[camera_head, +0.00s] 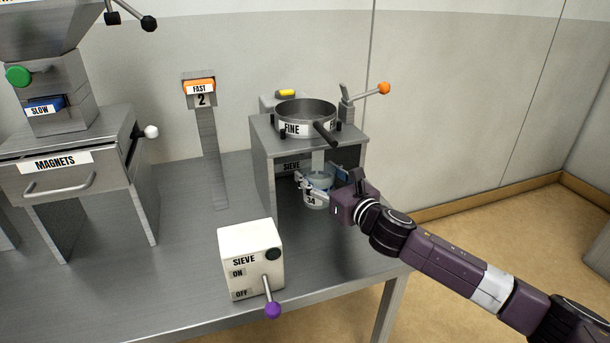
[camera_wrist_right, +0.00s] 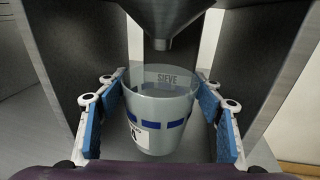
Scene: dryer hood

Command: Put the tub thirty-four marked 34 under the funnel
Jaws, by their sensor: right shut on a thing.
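The tub thirty-four (camera_head: 316,193) is a clear, open-topped tub with a white label reading 34 in the head view. It also shows in the wrist view (camera_wrist_right: 158,110), upright, with blue marks round its side and its label partly turned away. My right gripper (camera_head: 316,186) is shut on the tub, one blue-padded finger on each side, inside the sieve stand. The grey funnel (camera_wrist_right: 165,20) hangs from above in the wrist view, its spout near the tub's far rim. I cannot tell whether the spout is exactly over the tub's middle. My left gripper is not in view.
The sieve stand (camera_head: 262,165) has side walls close around the tub. A round sieve marked FINE (camera_head: 293,128) sits on top. A sieve switch box (camera_head: 250,255) stands in front, left of my right arm. The magnets unit (camera_head: 60,165) is at the left.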

